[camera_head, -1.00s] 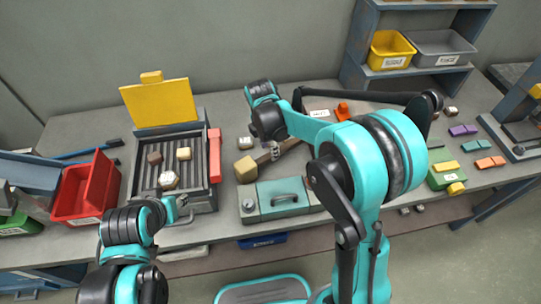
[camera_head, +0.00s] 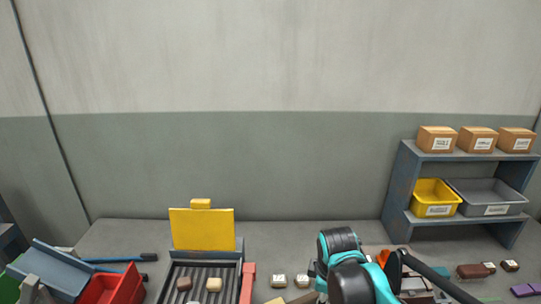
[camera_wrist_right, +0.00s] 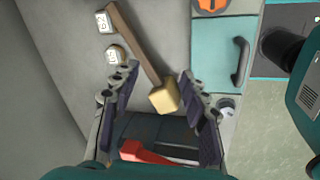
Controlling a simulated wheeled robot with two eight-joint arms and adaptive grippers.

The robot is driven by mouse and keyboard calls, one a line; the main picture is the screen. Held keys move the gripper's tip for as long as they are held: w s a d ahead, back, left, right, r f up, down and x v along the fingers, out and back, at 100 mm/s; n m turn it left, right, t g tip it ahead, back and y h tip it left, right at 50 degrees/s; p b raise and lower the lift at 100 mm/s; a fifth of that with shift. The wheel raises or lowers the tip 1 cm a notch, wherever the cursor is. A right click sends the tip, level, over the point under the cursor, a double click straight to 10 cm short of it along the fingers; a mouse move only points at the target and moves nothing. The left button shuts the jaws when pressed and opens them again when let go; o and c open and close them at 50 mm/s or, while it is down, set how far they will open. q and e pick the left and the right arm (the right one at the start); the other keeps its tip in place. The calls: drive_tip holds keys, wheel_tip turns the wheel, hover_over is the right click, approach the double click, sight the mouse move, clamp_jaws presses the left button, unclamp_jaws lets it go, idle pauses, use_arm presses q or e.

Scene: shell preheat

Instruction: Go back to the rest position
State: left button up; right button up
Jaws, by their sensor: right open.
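My right arm (camera_head: 350,270) shows in the head view at the bottom, right of centre; its gripper cannot be made out there. In the right wrist view my right gripper (camera_wrist_right: 158,76) is open, with nothing held between its fingers. It is above the bench, and a mallet (camera_wrist_right: 163,97) with a pale block head and brown handle lies below, its head between the fingers in the picture. My left arm and gripper are outside both views. The ribbed tray (camera_head: 228,285) with the raised yellow lid (camera_head: 202,229) holds a brown piece (camera_head: 184,284) and a tan piece (camera_head: 214,285).
A teal box with a dark handle (camera_wrist_right: 238,60) is beside the mallet. A red bin (camera_head: 110,288) stands at bottom left. A shelf (camera_head: 400,180) at right holds yellow (camera_head: 435,193) and grey bins (camera_head: 485,194) and cartons (camera_head: 477,141). The wall above the bench is clear.

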drive_tip(key=s+d+m+t, duration=0.4)
drive_tip(key=s+m, duration=0.8)
drive_tip(key=m, duration=0.2)
drive_tip(key=shift+f, duration=0.3)
